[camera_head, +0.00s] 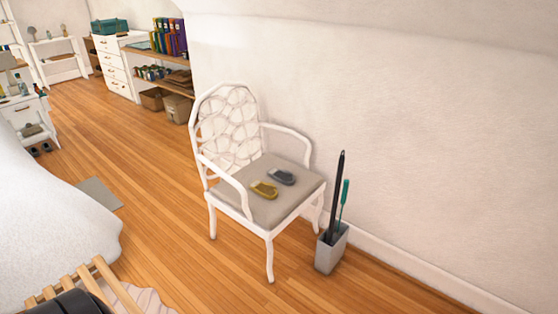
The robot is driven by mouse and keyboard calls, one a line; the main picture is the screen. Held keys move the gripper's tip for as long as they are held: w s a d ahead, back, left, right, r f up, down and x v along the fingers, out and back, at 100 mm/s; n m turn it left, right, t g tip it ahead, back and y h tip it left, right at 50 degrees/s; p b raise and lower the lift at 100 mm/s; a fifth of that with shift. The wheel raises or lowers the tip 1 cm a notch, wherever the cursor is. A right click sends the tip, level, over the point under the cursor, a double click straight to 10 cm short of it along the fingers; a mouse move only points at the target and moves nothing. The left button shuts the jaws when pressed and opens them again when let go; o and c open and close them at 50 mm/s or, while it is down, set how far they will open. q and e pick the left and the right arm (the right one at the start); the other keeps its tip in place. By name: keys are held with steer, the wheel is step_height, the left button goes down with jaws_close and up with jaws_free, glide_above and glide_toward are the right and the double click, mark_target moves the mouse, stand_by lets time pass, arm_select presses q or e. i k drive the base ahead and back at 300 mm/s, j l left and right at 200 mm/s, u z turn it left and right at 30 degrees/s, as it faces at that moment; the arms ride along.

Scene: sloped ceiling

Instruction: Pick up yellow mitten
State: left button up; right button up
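A small yellow mitten (264,189) lies flat on the grey-beige seat (268,211) of a white armchair (227,132). A grey mitten-like item (281,177) lies just behind and to the right of it on the same seat, close beside it. Neither of my grippers shows in the head view. A dark rounded shape at the bottom left corner may be part of my own body; I cannot tell.
A grey bin (331,250) holding umbrellas (338,190) stands right of the chair by the wall. White bedding (50,225) and a slatted wooden piece (75,283) fill the lower left. Wooden floor (165,215) is open left of the chair. Shelves (158,75) stand far back.

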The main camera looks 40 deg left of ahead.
mark_target(267, 191)
steer(key=i+j+u, duration=0.15)
steer(key=i+u, duration=0.75)
steer(key=i+l+u, duration=0.2)
steer(key=i+u, duration=0.2)
